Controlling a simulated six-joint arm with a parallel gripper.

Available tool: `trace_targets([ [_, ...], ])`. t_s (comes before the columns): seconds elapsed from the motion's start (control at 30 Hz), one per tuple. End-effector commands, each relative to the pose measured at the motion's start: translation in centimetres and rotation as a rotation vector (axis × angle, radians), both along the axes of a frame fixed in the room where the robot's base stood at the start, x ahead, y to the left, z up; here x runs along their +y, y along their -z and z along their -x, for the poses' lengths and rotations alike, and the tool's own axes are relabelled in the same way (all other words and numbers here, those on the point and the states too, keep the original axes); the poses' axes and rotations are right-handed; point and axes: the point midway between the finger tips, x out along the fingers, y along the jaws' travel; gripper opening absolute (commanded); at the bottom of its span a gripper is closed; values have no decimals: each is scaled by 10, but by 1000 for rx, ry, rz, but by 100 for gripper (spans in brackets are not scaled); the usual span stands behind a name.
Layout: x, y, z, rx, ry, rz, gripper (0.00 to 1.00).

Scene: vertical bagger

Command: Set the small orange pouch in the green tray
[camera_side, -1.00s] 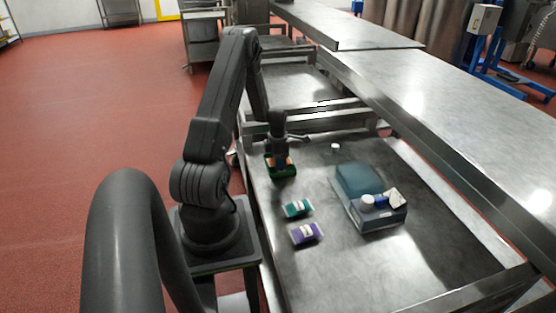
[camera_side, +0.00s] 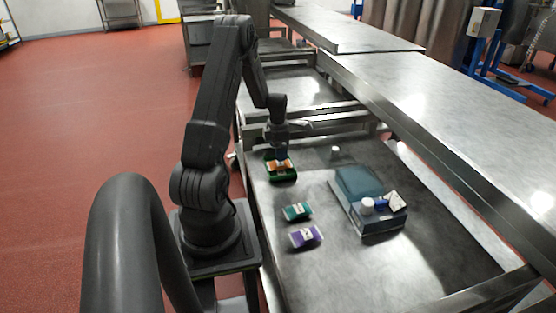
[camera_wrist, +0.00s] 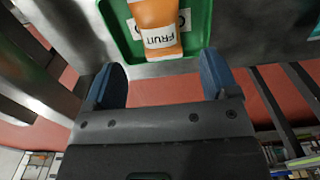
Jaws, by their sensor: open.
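The small orange pouch (camera_side: 278,166) lies in the green tray (camera_side: 284,180), near the left edge of the steel table. In the wrist view the pouch (camera_wrist: 158,28), with a "FRUIT" label, rests inside the green tray (camera_wrist: 197,40); its top is cut off by the picture edge. My gripper (camera_side: 280,150) is just above the tray in the side view. In the wrist view my gripper (camera_wrist: 163,72) has its two blue fingers wide apart with nothing between them, clear of the pouch.
A small white cap (camera_side: 335,149) sits behind. The table's front right is clear.

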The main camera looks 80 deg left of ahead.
Motion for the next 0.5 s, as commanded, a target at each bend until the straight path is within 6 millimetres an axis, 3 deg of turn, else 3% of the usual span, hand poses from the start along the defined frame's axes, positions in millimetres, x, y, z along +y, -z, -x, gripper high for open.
trace_targets([
  [0.13, 0, -31, 0, -1, 0, -3, 80],
  [0.37, 0, -57, 0, 0, 2, -1, 80],
  [0.5, -15, -78, -14, -9, 114, -18, 80],
])
